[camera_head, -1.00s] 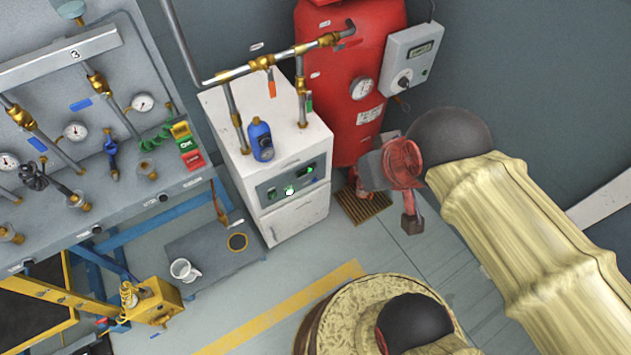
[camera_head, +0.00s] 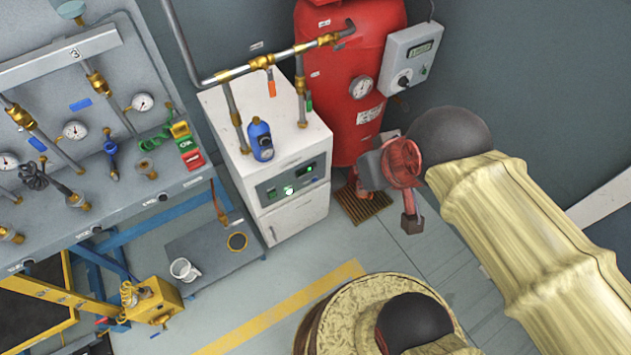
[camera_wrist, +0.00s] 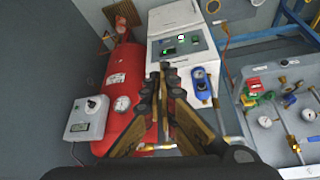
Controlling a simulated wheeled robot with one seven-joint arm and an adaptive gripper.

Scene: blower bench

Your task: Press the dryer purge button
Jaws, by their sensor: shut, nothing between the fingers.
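The dryer is a white cabinet (camera_head: 295,218) beside the red tank, with a dark control panel (camera_head: 272,192) on its upper front. A small round button with a bright green-white glow (camera_head: 288,190) sits on the panel, near a small display (camera_head: 309,169). In the wrist view the panel (camera_wrist: 168,45) is above my gripper (camera_wrist: 163,70), and a bright spot (camera_wrist: 181,38) shows on it. My gripper's fingers are together and empty, pointing toward the cabinet front. In the head view my wrist is right of the cabinet, apart from it; the fingertips cannot be made out there.
A red tank (camera_head: 345,90) with a gauge stands right of the dryer. A blue bottle-shaped filter (camera_head: 260,139) and brass pipes are above the cabinet. A gauge panel (camera_head: 60,100) is at left. A mug (camera_head: 184,270) sits on a low grey platform.

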